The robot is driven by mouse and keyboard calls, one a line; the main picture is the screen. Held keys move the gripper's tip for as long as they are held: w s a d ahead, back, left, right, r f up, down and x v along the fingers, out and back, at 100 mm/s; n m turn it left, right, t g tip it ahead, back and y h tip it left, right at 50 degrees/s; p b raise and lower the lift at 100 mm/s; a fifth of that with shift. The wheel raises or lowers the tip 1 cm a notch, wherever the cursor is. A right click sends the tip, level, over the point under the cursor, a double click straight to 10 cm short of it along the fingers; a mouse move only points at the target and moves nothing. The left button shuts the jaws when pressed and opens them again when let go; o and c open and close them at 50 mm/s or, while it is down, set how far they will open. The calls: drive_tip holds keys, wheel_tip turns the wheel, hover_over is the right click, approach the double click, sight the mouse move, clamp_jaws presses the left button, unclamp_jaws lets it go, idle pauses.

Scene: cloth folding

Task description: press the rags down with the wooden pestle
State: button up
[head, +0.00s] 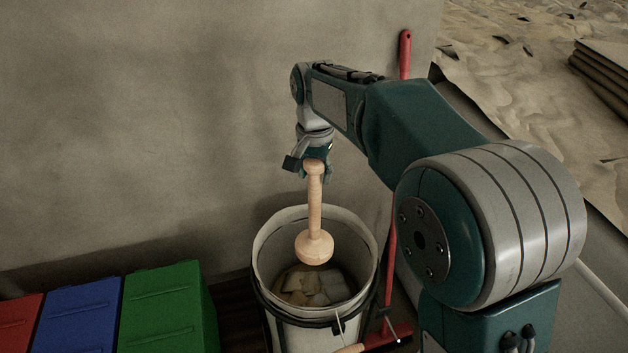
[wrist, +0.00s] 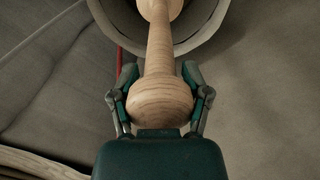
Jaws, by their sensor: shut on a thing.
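The wooden pestle (head: 315,215) hangs roughly upright in my gripper (head: 315,170), its wide rounded end down inside the mouth of the white bucket (head: 262,240). My gripper is shut on the pestle near its top knob. In the wrist view the pestle (wrist: 160,60) runs away from between the two fingers (wrist: 160,95) towards the bucket's rim (wrist: 207,30). Pale yellowish and grey rags (head: 318,290) lie low in the bucket. The pestle's end appears above them, with a gap; the rags are not visible in the wrist view.
Green (head: 165,305), blue (head: 78,315) and red (head: 18,322) boxes stand in a row left of the bucket. A red-handled tool (head: 391,260) leans on the wall just right of it. A plain wall (head: 140,120) stands behind. Flat stacked sheets (head: 602,65) lie far right.

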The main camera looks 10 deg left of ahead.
drive_tip(key=shift+r, duration=2.45)
